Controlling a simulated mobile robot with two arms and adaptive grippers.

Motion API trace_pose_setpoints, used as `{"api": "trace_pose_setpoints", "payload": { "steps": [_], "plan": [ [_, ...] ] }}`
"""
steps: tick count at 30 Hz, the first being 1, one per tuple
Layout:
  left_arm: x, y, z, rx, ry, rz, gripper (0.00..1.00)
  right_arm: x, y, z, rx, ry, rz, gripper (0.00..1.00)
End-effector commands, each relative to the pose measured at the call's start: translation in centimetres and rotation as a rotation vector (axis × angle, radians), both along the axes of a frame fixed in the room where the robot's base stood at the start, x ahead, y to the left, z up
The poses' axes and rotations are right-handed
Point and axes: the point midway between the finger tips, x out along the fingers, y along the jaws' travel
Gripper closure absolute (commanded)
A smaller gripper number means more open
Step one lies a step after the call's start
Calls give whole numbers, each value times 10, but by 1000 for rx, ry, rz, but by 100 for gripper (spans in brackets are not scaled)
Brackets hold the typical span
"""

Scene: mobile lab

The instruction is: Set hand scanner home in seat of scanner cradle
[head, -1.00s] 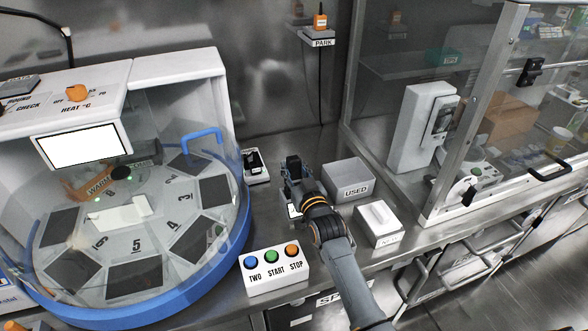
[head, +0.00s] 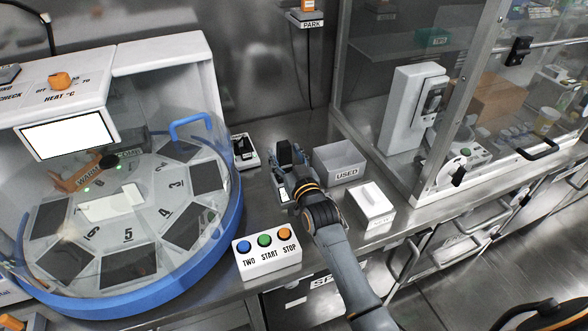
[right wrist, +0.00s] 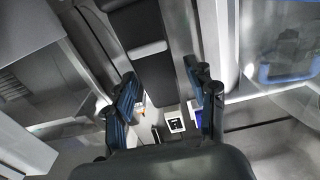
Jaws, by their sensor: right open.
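My right gripper (head: 284,182) is low over the bench between the blue-rimmed machine and the grey bin. In the right wrist view its two fingers (right wrist: 163,105) are spread apart. A black block (head: 284,152) stands up at the gripper's far side; I cannot tell whether it is the hand scanner or part of the gripper. A small white base with a black top (head: 245,152), possibly the scanner cradle, stands just left of the gripper, apart from it. In the right wrist view a small white piece with a dark square (right wrist: 175,124) shows between the fingers. My left gripper is out of view.
The grey USED bin (head: 338,165) and a white box (head: 369,204) stand close right of the gripper. A button box (head: 267,258) is in front. The domed machine (head: 235,215) bounds the left, a glass enclosure (head: 420,120) the right. A PARK shelf (head: 305,18) hangs behind.

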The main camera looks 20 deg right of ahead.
Motion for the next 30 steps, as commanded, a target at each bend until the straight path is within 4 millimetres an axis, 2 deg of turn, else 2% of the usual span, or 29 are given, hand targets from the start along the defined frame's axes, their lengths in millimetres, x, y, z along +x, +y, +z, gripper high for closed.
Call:
{"api": "trace_pose_setpoints", "payload": {
  "steps": [9,15,21,30],
  "plan": [
    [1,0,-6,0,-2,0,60,-69,-2,-3,-1,3,0,44],
    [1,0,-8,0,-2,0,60,-99,-3,-1,-1,2,0,44],
    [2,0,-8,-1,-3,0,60,-109,-4,0,-1,1,0,44],
    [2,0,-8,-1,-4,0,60,-109,-4,0,0,1,0,44]
  ]
}}
